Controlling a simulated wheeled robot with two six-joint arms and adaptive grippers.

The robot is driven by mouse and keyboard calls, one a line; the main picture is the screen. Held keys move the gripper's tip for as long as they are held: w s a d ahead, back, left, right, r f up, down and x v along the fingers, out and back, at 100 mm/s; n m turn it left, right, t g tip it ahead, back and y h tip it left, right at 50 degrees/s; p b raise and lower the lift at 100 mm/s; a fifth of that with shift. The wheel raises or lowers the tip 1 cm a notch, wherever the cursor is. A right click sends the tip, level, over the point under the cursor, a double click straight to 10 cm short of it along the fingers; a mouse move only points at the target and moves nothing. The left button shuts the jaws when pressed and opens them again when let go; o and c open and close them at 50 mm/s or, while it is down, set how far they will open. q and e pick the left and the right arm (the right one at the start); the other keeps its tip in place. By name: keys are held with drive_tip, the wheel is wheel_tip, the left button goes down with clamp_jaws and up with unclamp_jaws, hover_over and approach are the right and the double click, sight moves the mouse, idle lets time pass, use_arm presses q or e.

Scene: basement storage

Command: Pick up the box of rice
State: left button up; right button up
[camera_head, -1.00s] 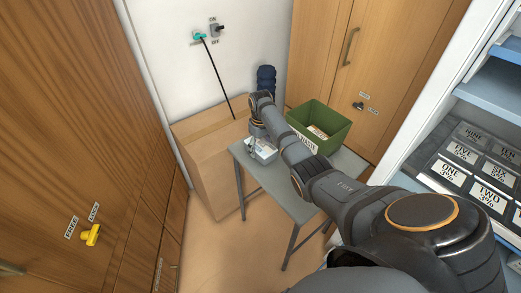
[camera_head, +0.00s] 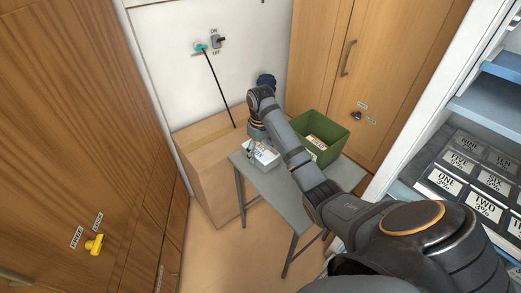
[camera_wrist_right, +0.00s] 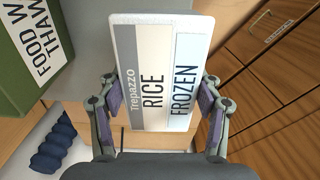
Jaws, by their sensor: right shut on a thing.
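The box of rice (camera_wrist_right: 154,75) is white and cream with a pale blue strip, and reads "Trepazzo RICE FROZEN" in the right wrist view. It also shows as a small white box (camera_head: 264,158) at the left end of the grey table (camera_head: 297,197) in the head view. My right gripper (camera_wrist_right: 158,105) is shut on the box, one finger against each side. In the head view the right gripper (camera_head: 257,150) reaches down onto it, partly hidden by its own arm. I cannot tell whether the box touches the table. My left gripper is not in view.
A green bin (camera_head: 322,135) with items inside stands on the table beside my right arm; its label shows in the wrist view (camera_wrist_right: 28,45). A large cardboard box (camera_head: 205,160) stands behind. Wooden cabinets flank both sides. Shelves with labelled trays (camera_head: 470,175) are at the right.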

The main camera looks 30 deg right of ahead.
use_arm(q)
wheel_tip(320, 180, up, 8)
drive_tip(key=p, duration=0.5)
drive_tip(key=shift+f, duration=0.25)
use_arm(e)
drive_tip(key=s+a+r, duration=0.3)
drive_tip(key=s+a, duration=0.1)
drive_tip(key=s, duration=0.2)
drive_tip(key=shift+s+r, duration=0.15)
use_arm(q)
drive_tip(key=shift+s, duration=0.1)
